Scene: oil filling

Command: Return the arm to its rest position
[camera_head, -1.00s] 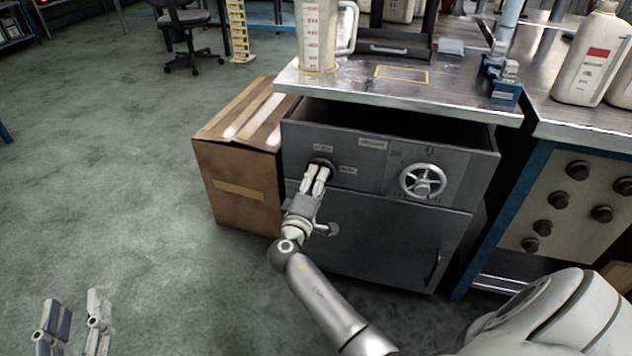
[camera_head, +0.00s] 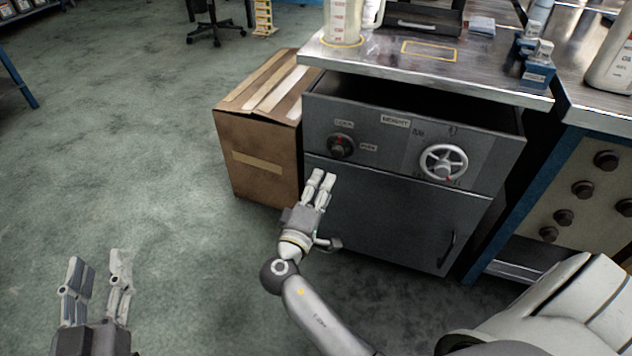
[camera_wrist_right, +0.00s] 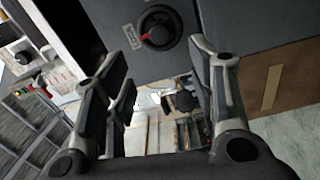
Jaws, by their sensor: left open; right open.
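My right gripper (camera_head: 321,180) is open and empty in front of the dark grey cabinet (camera_head: 400,215), below its black knob. The knob (camera_head: 341,146) has a red mark and sits on the upper left of the cabinet's front; the gripper is apart from it in the head view. In the right wrist view the open fingers (camera_wrist_right: 160,85) hold nothing, and the knob (camera_wrist_right: 157,28) shows above them. My left gripper (camera_head: 97,272) is open and empty over the floor at the lower left.
A cardboard box (camera_head: 258,150) stands left of the cabinet. A handwheel (camera_head: 443,162) and a door handle (camera_head: 447,252) project from the cabinet front. A metal worktop (camera_head: 480,75) above carries a measuring jug (camera_head: 343,22). The floor (camera_head: 120,150) at left is clear.

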